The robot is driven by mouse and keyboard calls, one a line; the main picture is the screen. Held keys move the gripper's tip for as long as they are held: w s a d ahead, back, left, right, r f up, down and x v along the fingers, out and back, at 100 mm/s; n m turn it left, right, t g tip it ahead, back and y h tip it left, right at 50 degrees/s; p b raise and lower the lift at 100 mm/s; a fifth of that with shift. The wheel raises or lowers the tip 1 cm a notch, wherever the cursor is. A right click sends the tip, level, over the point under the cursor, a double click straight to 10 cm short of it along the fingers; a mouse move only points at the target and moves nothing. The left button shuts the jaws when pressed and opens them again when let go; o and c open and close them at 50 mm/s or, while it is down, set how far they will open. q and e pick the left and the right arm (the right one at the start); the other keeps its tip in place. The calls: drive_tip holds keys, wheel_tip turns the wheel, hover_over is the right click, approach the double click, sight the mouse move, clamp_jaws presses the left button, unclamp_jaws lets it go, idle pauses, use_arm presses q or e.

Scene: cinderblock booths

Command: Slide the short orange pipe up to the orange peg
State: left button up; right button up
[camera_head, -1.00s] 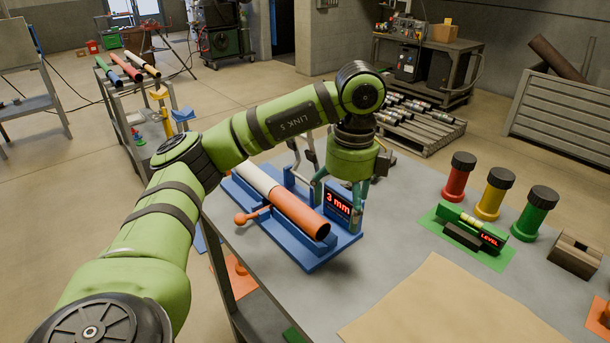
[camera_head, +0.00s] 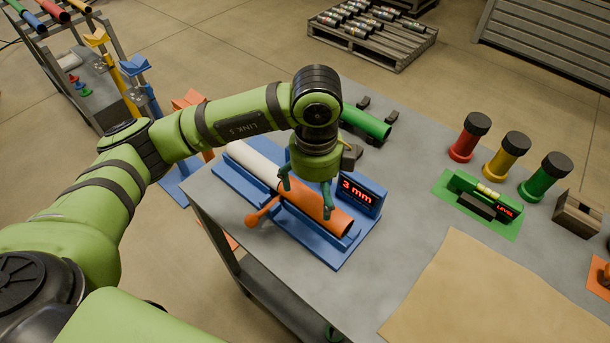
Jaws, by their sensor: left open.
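A short orange pipe (camera_head: 336,218) lies in a blue cradle (camera_head: 338,262) on the grey table, in line with a white pipe (camera_head: 247,162) at its upper left. An orange ball-ended piece (camera_head: 254,219), perhaps the orange peg, sticks out on the cradle's near side. A blue display (camera_head: 360,194) beside the pipe reads 3 mm. My left gripper (camera_head: 306,195) points down over the orange pipe, its open fingers on either side along the pipe's length. It hides part of the pipe and where the two pipes meet; I cannot tell whether it touches. My right gripper is out of view.
A green pipe (camera_head: 366,124) rests on supports behind the cradle. To the right are a green level (camera_head: 483,198) and red (camera_head: 464,145), yellow (camera_head: 500,166) and green (camera_head: 540,185) posts with black caps. A tan sheet (camera_head: 480,290) covers the front right.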

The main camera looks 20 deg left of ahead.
sight(316, 206)
use_arm(q)
drive_tip(key=shift+s+d, duration=0.15)
drive_tip(key=shift+d, duration=0.1)
wheel_tip(316, 206, down, 6)
drive_tip(key=shift+a+r+p, duration=0.1)
drive_tip(key=shift+r+p, duration=0.05)
drive_tip(key=shift+p, duration=1.05)
drive_tip(key=shift+w+f, duration=0.2)
drive_tip(key=shift+f, duration=0.5)
drive_tip(key=c, duration=1.6)
drive_tip(key=o, duration=1.6)
